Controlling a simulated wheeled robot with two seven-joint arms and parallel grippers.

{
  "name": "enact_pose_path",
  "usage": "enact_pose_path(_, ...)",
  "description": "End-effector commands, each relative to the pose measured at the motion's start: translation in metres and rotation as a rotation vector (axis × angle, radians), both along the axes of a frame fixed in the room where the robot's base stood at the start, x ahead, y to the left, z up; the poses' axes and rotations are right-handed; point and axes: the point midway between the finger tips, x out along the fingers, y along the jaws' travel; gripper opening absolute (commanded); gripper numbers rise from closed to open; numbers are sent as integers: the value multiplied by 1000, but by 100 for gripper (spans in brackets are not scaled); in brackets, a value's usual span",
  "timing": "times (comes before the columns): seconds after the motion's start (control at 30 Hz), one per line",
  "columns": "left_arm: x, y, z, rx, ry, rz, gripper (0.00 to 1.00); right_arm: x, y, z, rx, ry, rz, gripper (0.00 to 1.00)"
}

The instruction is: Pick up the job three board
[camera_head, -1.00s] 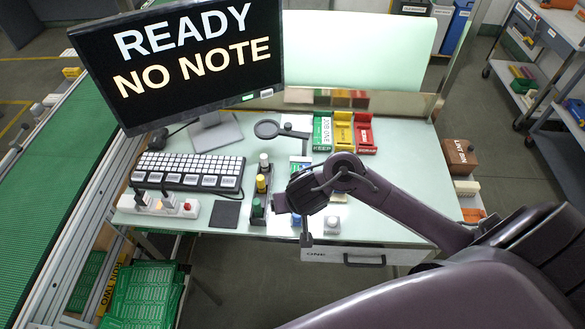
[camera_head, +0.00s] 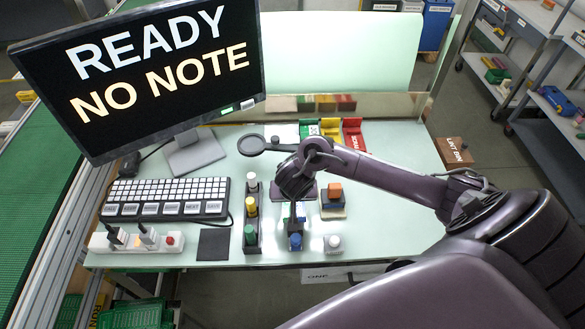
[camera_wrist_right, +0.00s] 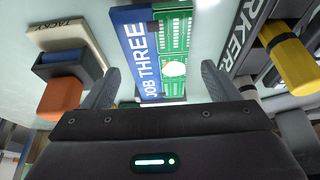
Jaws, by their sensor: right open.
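The job three board, green with a blue "JOB THREE" label strip (camera_wrist_right: 140,55), lies flat on the pale bench top. In the right wrist view it sits between and beyond the spread fingers of my right gripper (camera_wrist_right: 162,75). The fingers are open, with nothing gripped. I cannot tell how high they are above the board. In the head view my right gripper (camera_head: 294,212) points down over the bench and hides most of the board. My left gripper is not in view.
A marker rack (camera_head: 251,232) stands just left of the gripper. An orange block (camera_head: 334,190) on a stack is to the right. A white knob (camera_head: 333,242) is nearby. A magnifier (camera_head: 252,145), red tray (camera_head: 353,135), keyboard (camera_head: 165,198) and monitor (camera_head: 150,75) stand around.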

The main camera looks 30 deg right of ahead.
Motion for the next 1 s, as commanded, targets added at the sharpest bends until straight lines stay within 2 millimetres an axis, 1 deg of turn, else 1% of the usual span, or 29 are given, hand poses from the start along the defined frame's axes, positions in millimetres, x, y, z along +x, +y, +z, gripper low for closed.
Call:
enact_pose_path(0.03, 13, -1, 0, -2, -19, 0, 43, 1, -1, -2, 0, -1, 0, 82)
enact_pose_path(0.1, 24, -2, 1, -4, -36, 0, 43, 1, 0, -2, 1, 0, 0, 82)
enact_pose_path(0.17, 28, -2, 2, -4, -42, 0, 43, 1, 0, -2, 1, 0, 0, 82)
enact_pose_path(0.23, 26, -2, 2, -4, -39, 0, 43, 1, 0, -2, 1, 0, 0, 82)
enact_pose_path(0.27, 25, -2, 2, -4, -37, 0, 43, 1, 0, -2, 1, 0, 0, 79)
enact_pose_path(0.5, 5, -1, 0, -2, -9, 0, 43, 1, 0, -2, 1, 0, 0, 48)
enact_pose_path(0.6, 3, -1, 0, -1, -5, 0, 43, 1, 0, -2, 1, 0, 0, 35)
enact_pose_path(0.63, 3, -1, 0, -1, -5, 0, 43, 1, 0, -1, 1, 0, 0, 32)
enact_pose_path(0.87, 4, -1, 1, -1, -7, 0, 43, 1, 0, 1, 1, 0, 0, 32)
enact_pose_path(0.97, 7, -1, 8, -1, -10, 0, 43, 1, 0, 12, 1, -2, 0, 32)
enact_pose_path(1.0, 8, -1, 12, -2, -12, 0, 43, 1, 0, 19, 2, -1, 0, 32)
